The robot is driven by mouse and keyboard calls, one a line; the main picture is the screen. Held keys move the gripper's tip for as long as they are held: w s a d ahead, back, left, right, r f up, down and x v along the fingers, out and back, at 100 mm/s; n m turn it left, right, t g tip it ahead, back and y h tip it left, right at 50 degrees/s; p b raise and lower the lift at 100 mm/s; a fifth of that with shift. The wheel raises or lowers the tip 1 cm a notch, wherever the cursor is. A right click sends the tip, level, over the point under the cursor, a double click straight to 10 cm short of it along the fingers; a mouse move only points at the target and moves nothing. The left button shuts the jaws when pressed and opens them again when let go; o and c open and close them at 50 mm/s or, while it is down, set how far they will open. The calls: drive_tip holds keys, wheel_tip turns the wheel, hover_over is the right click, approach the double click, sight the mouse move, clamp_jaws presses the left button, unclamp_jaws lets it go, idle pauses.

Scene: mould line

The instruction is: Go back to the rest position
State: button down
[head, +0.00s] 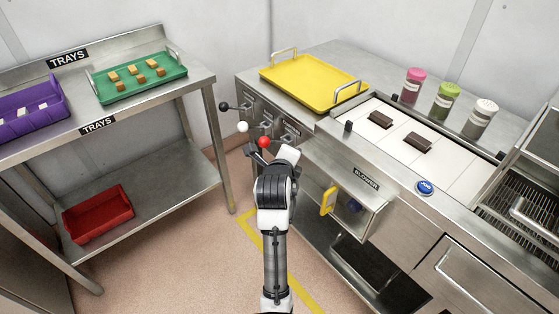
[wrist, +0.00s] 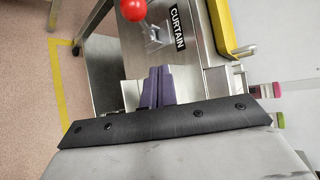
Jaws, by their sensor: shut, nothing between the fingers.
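My gripper (head: 258,152) is in front of the lever panel on the machine's left end. It is beside the red lever knob (head: 264,142); I cannot tell from the head view whether they touch. In the wrist view, the two purple-grey fingers (wrist: 158,88) are together with nothing between them. The red knob also shows in the wrist view (wrist: 133,10), ahead of the fingertips and apart from them. The white knob (head: 242,127) and the black knob (head: 224,106) stand to its left. My arm reaches up from the bottom middle of the head view.
A yellow tray (head: 300,84) lies on the machine top. Dark bars sit on the white belt (head: 450,155), with shaker jars (head: 446,100) behind. A box labelled BLOWER (head: 365,187) with a yellow handle (head: 328,201) juts out right of my arm. A tray rack (head: 190,85) stands left. Floor between is clear.

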drive_tip(key=shift+s+d+r, duration=0.2)
drive_tip(key=shift+s+r, duration=0.35)
drive_tip(key=shift+r, duration=0.15)
